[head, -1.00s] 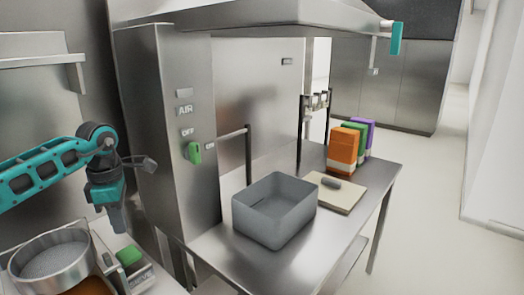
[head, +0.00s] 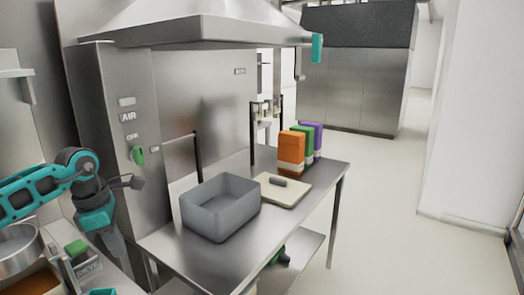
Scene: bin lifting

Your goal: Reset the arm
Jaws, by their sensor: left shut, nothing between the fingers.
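My left arm comes in from the left in the head view, with its elbow bent and its lower part hanging down. My left gripper (head: 115,243) points downward at the lower left, in front of the steel cabinet and left of the grey bin. It is shut with nothing in it. The grey bin (head: 222,222) stands upright and apart from the gripper on the steel table (head: 200,262). The inside of the bin that shows looks empty. My right gripper does not show.
A cutting board (head: 285,195) with a dark-handled tool (head: 278,182) lies right of the bin. Orange (head: 291,150), green and purple boxes stand behind it. A metal pot (head: 18,250) and small containers sit at the lower left. Open floor (head: 385,235) lies on the right.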

